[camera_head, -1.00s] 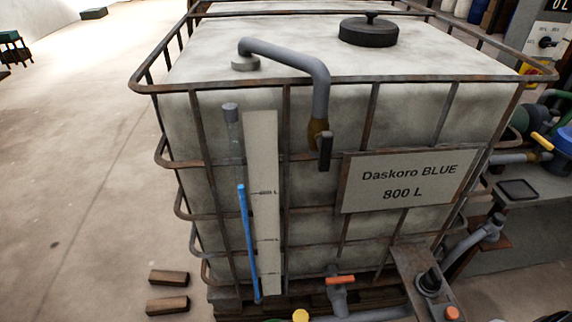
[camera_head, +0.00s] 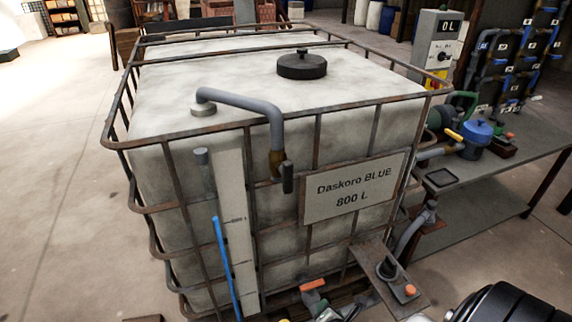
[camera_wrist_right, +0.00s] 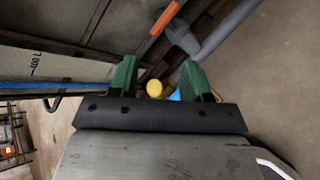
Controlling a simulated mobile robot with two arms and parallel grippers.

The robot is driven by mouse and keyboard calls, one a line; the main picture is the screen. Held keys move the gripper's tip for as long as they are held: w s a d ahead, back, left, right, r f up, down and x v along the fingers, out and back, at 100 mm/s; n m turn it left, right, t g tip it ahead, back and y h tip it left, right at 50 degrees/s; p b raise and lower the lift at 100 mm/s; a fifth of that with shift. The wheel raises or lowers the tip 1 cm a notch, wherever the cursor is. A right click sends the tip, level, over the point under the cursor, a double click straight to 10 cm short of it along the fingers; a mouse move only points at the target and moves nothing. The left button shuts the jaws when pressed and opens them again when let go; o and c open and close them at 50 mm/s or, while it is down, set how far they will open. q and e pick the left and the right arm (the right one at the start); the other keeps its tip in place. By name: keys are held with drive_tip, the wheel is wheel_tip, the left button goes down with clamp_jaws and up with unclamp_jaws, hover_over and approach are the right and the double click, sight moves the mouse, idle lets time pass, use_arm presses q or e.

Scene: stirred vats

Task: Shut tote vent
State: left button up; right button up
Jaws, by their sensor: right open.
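The pipe ends in a brass-coloured valve (camera_head: 277,162) with a black handle (camera_head: 288,178), which stands roughly vertical, alongside the pipe end. My right gripper (camera_wrist_right: 158,80) shows in the right wrist view with its two green fingers apart and nothing held between them. The vent valve is not in that view. My left gripper is not in view.
A black lid (camera_head: 302,66) sits on the tote. A blue rod (camera_head: 226,268) stands at its front. An orange-handled valve (camera_head: 313,284) and a bracket (camera_head: 385,275) with an orange button are low in front. A bench (camera_head: 480,185) with pumps stands right; open floor (camera_head: 55,180) lies left.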

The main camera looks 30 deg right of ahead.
drive_tip(key=w+a+r+n+t+p, duration=0.1)
drive_tip(key=w+r+n+t, duration=0.2)
drive_tip(key=r, duration=0.7)
drive_tip(key=w+r+n+t+p, duration=0.2)
drive_tip(key=w+r+n+t, duration=0.1)
drive_tip(key=r, duration=0.6)
drive_tip(key=n+t+p, duration=0.3)
drive_tip(key=n+t, duration=0.3)
drive_tip(key=t, duration=0.1)
approach(289, 178)
drive_tip(key=p+x, duration=0.3)
drive_tip(key=x, duration=0.7)
drive_tip(key=shift+w+d+g, duration=0.2)
drive_tip(key=shift+w+g, duration=0.1)
drive_tip(key=shift+w, duration=0.2)
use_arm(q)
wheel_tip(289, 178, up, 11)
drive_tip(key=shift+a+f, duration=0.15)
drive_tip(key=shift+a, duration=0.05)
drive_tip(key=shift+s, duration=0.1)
use_arm(e)
clamp_jaws()
